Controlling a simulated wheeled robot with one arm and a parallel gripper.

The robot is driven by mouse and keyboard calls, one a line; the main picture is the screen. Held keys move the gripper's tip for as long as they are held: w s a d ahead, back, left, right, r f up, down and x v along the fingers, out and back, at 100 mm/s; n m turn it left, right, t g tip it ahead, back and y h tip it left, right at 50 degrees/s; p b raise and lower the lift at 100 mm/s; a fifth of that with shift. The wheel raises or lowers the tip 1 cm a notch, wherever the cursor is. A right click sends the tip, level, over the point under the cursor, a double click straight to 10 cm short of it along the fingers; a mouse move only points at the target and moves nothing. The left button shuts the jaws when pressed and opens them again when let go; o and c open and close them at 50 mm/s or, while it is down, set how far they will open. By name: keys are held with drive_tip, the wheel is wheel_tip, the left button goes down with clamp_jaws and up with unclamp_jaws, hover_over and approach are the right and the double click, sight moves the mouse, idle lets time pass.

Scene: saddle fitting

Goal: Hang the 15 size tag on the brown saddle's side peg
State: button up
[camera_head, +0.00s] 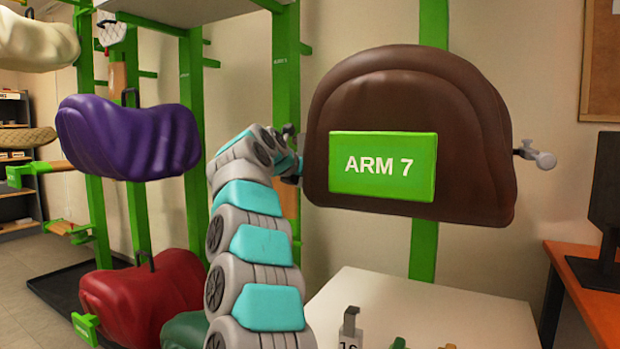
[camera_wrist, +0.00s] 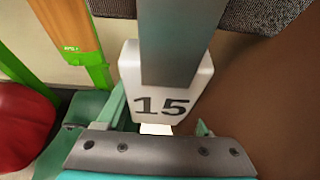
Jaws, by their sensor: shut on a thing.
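The brown saddle (camera_head: 465,120) hangs upright in the head view, with a green "ARM 7" plate (camera_head: 383,165) on its front. A grey side peg with a rounded end (camera_head: 536,155) sticks out at its right. The white 15 tag (camera_wrist: 187,88) is in the wrist view, with a broad grey metal piece (camera_wrist: 180,45) rising from it. My gripper (camera_wrist: 162,122) is shut on the tag. A brown surface (camera_wrist: 275,105) fills the right of the wrist view. In the head view my arm ends by the saddle's left edge; the tag is hidden there.
A purple saddle (camera_head: 130,140) and a red saddle (camera_head: 145,300) hang on the green rack (camera_head: 290,70) at left. Another tag (camera_head: 349,328) with a metal hook stands on the pale table (camera_head: 380,290). A dark monitor (camera_head: 605,190) and orange desk (camera_head: 585,290) are at right.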

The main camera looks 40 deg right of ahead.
drive_tip(key=o, duration=1.5)
drive_tip(key=shift+c, duration=0.2)
drive_tip(key=shift+a, duration=0.1)
drive_tip(key=b+v, duration=0.1)
drive_tip(key=v, duration=0.6)
drive_tip(key=shift+a+r, duration=0.25)
drive_tip(key=shift+s, duration=0.15)
